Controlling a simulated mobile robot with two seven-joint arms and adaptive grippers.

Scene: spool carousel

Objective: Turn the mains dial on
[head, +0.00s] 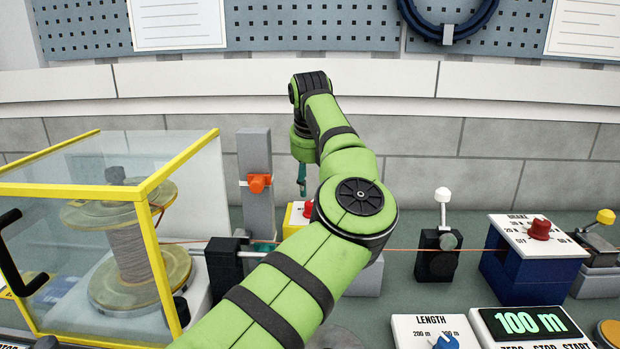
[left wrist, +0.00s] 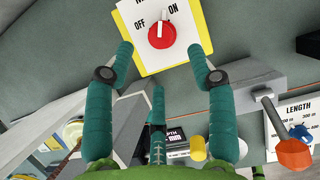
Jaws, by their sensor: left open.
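The mains dial is a red round knob (left wrist: 161,35) with a white pointer, on a white and yellow box (left wrist: 182,65) in the left wrist view. The pointer lies between the words OFF and ON; which setting it marks is unclear. In the head view the knob (head: 308,209) shows partly behind my left arm. My left gripper (left wrist: 161,52) is open, with its teal fingers spread to either side of the box's near part and nothing between them. In the head view its fingers (head: 302,180) point down above the dial. My right gripper is out of view.
A yellow-framed clear guard (head: 140,190) over a spool stands left. A grey post (head: 256,165) with an orange clip stands beside the dial. An orange line runs across the bench. Right are a white-knobbed lever (head: 442,195), the brake box (head: 538,250) and a length dial (head: 440,335).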

